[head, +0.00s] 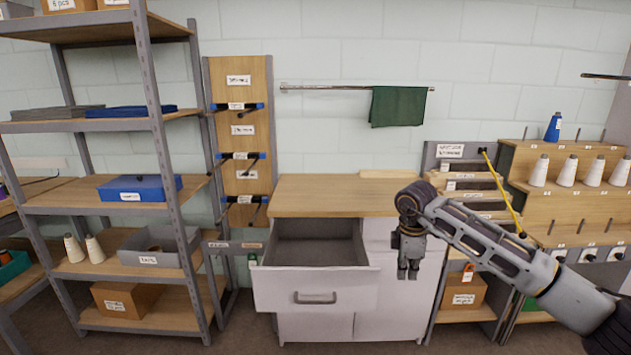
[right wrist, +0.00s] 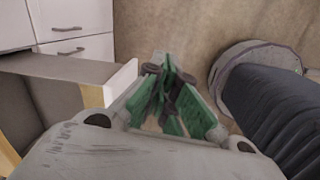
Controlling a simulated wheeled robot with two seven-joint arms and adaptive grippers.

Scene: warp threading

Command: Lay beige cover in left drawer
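The left drawer (head: 345,289) of the white cabinet under the wooden worktop is pulled out, and its grey inside looks empty. Its rim also shows at the left of the right wrist view (right wrist: 60,66). A dark green cloth (head: 397,106) hangs over the wall rail. My right gripper (head: 408,274) points down in front of the cabinet, right of the open drawer. Its green-padded fingers (right wrist: 168,68) come together at the tips with nothing seen between them. My left gripper is out of view.
A metal shelf (head: 165,150) with boxes stands at left. Racks with white thread cones (head: 566,172) stand at right. The floor before the drawer looks clear.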

